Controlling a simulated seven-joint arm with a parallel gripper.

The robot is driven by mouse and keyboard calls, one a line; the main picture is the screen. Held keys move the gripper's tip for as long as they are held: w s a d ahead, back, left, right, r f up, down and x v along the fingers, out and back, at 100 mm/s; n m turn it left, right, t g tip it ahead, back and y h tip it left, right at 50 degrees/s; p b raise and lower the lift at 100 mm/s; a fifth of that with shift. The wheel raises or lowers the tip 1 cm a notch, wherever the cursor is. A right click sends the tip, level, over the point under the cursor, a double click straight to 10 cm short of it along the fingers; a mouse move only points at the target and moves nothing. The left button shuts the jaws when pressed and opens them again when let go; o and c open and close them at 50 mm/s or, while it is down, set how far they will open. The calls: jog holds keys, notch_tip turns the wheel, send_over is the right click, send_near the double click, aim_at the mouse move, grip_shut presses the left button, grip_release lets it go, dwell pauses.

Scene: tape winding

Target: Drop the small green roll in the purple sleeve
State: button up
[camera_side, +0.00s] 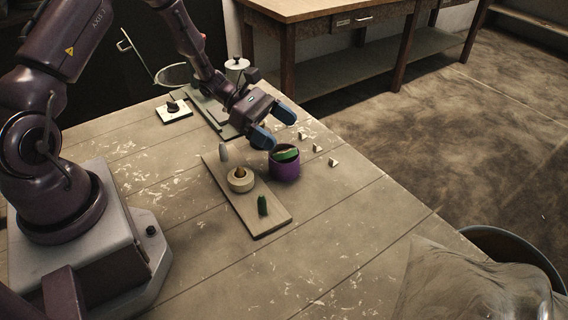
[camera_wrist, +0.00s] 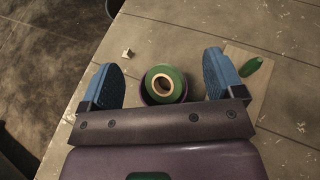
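The purple sleeve (camera_side: 284,171) is a round cup-like holder standing on the table beside the wooden board. The small green roll (camera_side: 286,154) sits in its mouth, tilted, with its upper part showing above the rim. In the wrist view the green roll (camera_wrist: 166,83) shows its pale core ring, and the purple sleeve (camera_wrist: 146,97) shows as a rim around it. My gripper (camera_side: 273,126) is above the sleeve with its blue fingers wide apart. In the wrist view my gripper (camera_wrist: 166,80) has one finger on each side of the roll, touching neither.
A wooden board (camera_side: 270,222) holds a grey peg (camera_side: 223,152), a cream roll (camera_side: 241,180) on a peg and a green peg (camera_side: 262,205). Small pale blocks (camera_side: 333,162) lie right of the sleeve. A clear plastic bag (camera_side: 470,285) is at the front right.

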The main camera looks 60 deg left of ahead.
jog(key=v, duration=1.3)
jog(key=shift+f, duration=0.2)
jog(key=s+d+r+m+y, duration=0.6)
jog(key=s+d+r+m, duration=0.1)
jog(key=r+m, duration=0.3)
jog(key=s+d+r+m+y, duration=0.5)
jog(key=s+d+r+m, duration=0.2)
jog(key=r+m, duration=0.3)
jog(key=s+m, duration=0.1)
jog(key=m, duration=0.2)
jog(key=shift+s+m+g+y, duration=0.3)
jog(key=shift+y, duration=0.1)
jog(key=shift+d, duration=0.15)
dwell(1.0)
